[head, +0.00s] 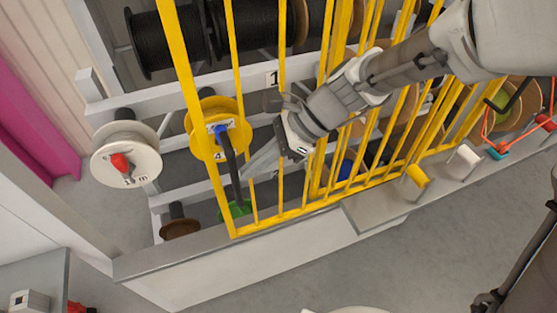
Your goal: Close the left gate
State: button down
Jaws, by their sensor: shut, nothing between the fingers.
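The left gate (240,90) is a panel of upright yellow bars in the head view. Its left edge bar slants down to a bottom corner near the grey ledge, and its bottom rail runs right along that ledge. The left end of the rack, with a white reel (127,160), is uncovered by the bars. My gripper (262,158) is at the gate's bars, right of its left edge bar. It is shut and holds nothing. Its fingertips are partly hidden by bars, and I cannot tell whether they touch one.
More yellow bars (425,110) stand to the right, partly behind my arm. A yellow reel (203,135) with a blue-tipped black cable sits behind the gate. Black reels (165,45) are above. The grey ledge (180,250) runs along the front. Floor (400,265) in front is clear.

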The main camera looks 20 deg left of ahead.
jog(key=s+a+p, duration=0.5)
jog(key=s+a, duration=2)
jog(key=shift+p, duration=0.35)
jog(key=shift+r, duration=0.15)
